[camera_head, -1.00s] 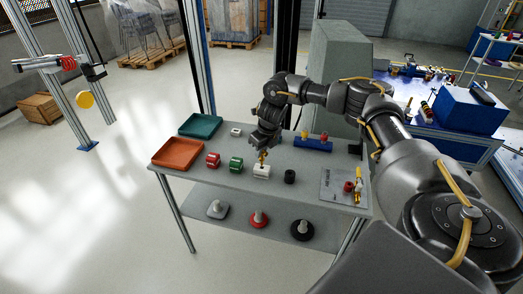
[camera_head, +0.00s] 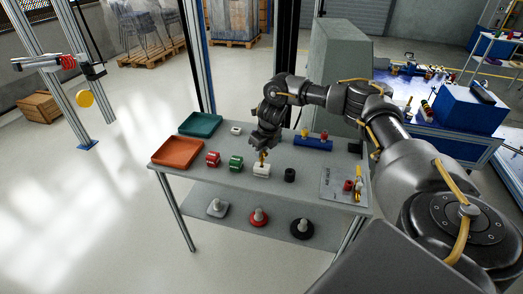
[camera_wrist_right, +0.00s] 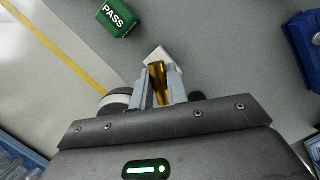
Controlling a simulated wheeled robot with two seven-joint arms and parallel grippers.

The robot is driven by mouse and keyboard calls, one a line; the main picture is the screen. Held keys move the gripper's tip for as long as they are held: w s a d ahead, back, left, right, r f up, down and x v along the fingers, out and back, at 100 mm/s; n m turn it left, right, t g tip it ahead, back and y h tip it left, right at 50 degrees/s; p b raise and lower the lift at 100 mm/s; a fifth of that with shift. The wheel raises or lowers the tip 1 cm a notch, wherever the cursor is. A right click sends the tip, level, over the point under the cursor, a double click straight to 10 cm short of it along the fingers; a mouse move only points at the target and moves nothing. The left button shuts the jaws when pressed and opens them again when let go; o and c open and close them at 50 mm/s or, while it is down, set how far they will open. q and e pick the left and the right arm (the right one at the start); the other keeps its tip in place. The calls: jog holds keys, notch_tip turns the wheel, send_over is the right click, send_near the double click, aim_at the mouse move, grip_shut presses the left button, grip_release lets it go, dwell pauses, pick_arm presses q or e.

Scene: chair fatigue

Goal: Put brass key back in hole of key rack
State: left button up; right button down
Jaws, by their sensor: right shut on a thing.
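My right gripper (camera_head: 263,150) is over the middle of the grey table, pointing down. It is shut on the brass key (camera_head: 262,160), which also shows between the fingers in the wrist view (camera_wrist_right: 158,72). The key is right at a white block (camera_head: 261,171); I cannot tell whether it touches it. The block shows partly behind the fingers in the wrist view (camera_wrist_right: 154,56). A blue rack (camera_head: 313,144) with a yellow and a red piece standing in it is at the back right of the table. My left gripper is not in view.
A red block (camera_head: 212,159) and a green block (camera_head: 236,164) stand left of the white one, a black cylinder (camera_head: 290,175) right. An orange tray (camera_head: 176,152) and a teal tray (camera_head: 200,123) are at the left. A grey plate (camera_head: 337,184) with small items is at the right.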

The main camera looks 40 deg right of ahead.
aim_at(262, 160)
jog(key=shift+f+b, duration=0.9)
jog(key=shift+f, duration=0.75)
jog(key=c, duration=1.3)
grip_release()
jog(key=v, duration=0.9)
jog(key=shift+r+b, duration=0.25)
jog(key=shift+b, duration=0.05)
jog(key=shift+s+r, duration=0.25)
jog(key=shift+r, duration=0.45)
jog(key=shift+f, duration=0.1)
